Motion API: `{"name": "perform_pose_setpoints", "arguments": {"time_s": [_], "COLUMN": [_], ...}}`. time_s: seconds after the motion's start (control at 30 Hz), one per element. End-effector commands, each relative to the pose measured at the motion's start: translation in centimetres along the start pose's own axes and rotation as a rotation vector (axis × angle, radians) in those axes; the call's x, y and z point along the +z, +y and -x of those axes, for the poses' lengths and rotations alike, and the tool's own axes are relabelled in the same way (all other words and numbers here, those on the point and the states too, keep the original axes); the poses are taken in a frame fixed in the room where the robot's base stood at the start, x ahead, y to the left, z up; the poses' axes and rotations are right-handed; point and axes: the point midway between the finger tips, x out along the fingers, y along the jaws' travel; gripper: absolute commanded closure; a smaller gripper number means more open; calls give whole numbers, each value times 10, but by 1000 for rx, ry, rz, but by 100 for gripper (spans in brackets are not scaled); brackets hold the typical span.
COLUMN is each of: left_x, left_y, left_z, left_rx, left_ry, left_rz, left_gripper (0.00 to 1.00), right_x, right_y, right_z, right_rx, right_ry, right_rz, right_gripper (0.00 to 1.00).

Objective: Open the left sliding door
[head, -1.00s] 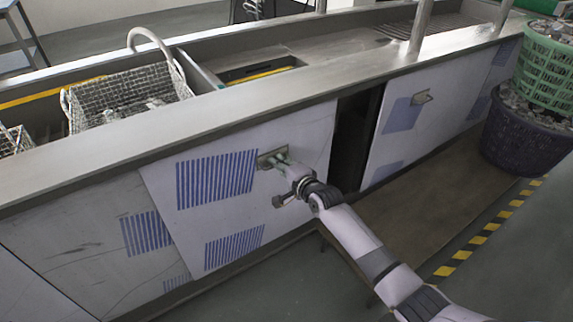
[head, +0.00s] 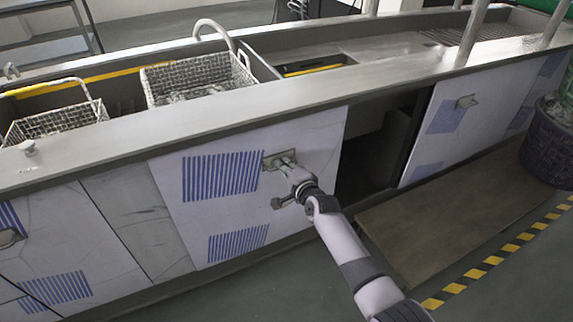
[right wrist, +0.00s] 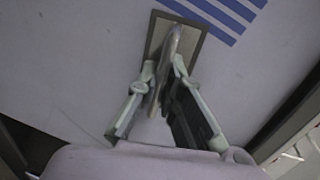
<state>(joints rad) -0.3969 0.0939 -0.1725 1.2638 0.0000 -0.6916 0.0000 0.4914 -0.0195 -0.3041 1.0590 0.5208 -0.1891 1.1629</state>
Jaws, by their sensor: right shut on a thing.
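The left sliding door (head: 235,225) is a pale panel with blue striped vents in the front of the tank. A dark open gap (head: 365,160) shows to its right, with the inside in shadow. Its handle (head: 280,160) is a small recessed plate with a grip near the door's upper right edge. My right gripper (head: 288,168) is at this handle. In the right wrist view my right gripper (right wrist: 165,75) has its fingers closed around the handle's bar (right wrist: 168,52), in front of the metal plate. My left gripper is not in view.
The right door (head: 450,130) has its own handle (head: 466,102). A steel counter edge (head: 200,130) runs above the doors. Wire baskets (head: 205,85) sit in the tank. A brown board (head: 450,220) lies on the floor in front; a dark basket (head: 545,145) stands at right.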

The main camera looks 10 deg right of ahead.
Motion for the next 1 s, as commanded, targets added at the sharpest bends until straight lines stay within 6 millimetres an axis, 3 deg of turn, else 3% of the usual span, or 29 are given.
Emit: {"name": "perform_pose_setpoints", "arguments": {"time_s": [0.3,0.33,0.47,0.8,1.0], "left_x": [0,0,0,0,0], "left_y": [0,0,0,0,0], "left_z": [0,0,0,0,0], "left_rx": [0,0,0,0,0], "left_ry": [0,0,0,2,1], "left_rz": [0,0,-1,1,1], "left_gripper": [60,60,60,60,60], "right_x": [1,1,1,0,2], "right_y": [3,3,2,1,2], "right_z": [0,0,0,2,18], "right_rx": [5,5,4,2,1], "right_ry": [-2,-2,-1,-1,-2], "right_rz": [-1,-1,-1,-1,-2], "right_gripper": [100,90,83,83,83]}}
